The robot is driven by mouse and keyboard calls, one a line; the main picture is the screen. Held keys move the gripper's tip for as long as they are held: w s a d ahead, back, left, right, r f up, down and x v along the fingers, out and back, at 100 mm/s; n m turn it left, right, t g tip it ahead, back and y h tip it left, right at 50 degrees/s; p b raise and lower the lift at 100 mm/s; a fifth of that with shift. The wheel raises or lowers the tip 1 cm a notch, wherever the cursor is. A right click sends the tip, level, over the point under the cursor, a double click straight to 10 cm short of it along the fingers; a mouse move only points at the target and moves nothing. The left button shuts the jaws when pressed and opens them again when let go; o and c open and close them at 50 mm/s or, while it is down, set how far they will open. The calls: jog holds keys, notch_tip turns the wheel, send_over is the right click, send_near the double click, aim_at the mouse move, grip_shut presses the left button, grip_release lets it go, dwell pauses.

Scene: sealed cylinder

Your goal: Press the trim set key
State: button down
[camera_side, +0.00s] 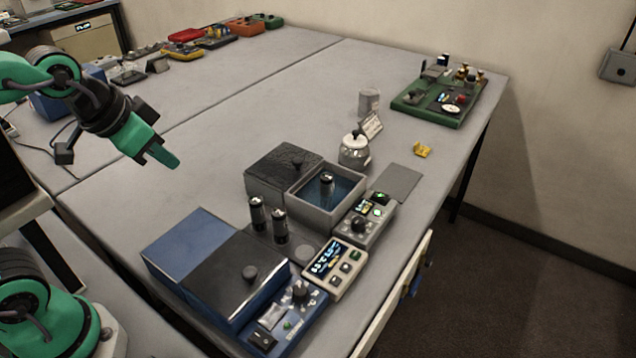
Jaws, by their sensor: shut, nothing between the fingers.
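My gripper (168,158) is at the upper left, shut and empty, pointing down and to the right. It hangs in the air above the table, well apart from the devices. A beige panel (333,269) with a lit display and several dark keys lies right of the middle bottom. A second small grey panel (366,220) with a black knob and green-lit keys sits behind it. A blue control box (290,318) with a knob and a switch sits in front. The key labels are too small to read, so I cannot tell which one is the trim set key.
A blue box with a dark lid (236,275), two dark upright cylinders (257,214) and an open grey bath (328,196) stand around the panels. A green board (440,95) is at the far right. The table's left middle is clear.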

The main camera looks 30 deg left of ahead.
jog(key=w+d+m, duration=0.3)
jog(key=w+d, duration=0.2)
jog(key=w, duration=0.2)
jog(key=m+h, duration=0.3)
jog(key=m, duration=0.6)
send_over(352, 255)
notch_tip(352, 255, down, 12)
jog(key=shift+r, duration=0.25)
jog(key=shift+f, duration=0.15)
jog(key=shift+f, duration=4.25)
